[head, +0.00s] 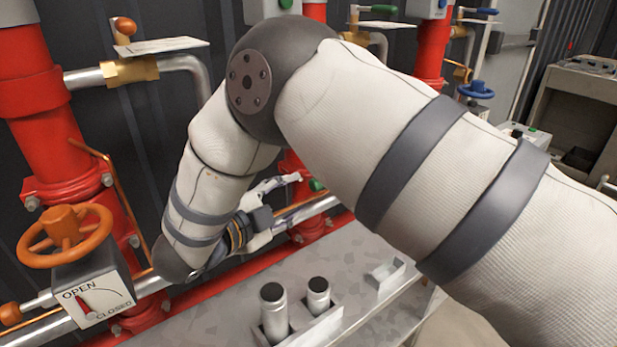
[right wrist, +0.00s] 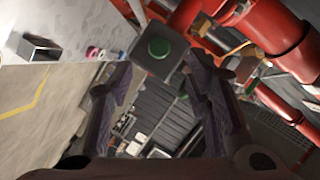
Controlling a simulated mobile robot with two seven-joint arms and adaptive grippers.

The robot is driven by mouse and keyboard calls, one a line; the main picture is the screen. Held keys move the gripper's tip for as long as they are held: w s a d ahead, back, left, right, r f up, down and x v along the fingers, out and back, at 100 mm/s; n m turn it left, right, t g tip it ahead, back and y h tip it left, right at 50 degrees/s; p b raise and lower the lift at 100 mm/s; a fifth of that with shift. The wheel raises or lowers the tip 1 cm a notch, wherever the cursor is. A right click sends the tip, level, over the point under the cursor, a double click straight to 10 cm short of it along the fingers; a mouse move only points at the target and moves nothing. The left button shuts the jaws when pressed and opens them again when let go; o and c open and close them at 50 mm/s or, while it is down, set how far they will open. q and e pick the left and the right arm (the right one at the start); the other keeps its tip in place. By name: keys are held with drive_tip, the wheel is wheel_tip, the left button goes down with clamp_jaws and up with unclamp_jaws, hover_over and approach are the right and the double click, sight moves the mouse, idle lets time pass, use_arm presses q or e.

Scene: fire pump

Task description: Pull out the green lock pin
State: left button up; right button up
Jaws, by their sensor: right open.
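The green round pin head (head: 316,185) shows just right of my right gripper (head: 284,203), beside a red pipe. In the right wrist view a green round knob (right wrist: 158,49) sits on a grey square block (right wrist: 158,55), and I take it to be the same pin. It lies at the top between the spread fingers of my right gripper (right wrist: 160,85). The fingers are open with nothing between them, and the knob looks apart from them. In the head view my right forearm hides part of the pipework around the gripper. My left gripper is not in view.
An orange handwheel (head: 64,236) and an OPEN/CLOSED indicator box (head: 91,295) stand at the left. A grey bench (head: 235,312) with two metal cylinders (head: 274,310) lies below the gripper. Red pipes and a silver cross pipe run close around the gripper. Another green knob (head: 286,3) is at the top.

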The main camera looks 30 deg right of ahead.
sight(313, 186)
drive_tip(key=x, duration=0.9)
drive_tip(key=shift+w+d+f, duration=0.1)
drive_tip(key=shift+d+f, duration=0.05)
clamp_jaws()
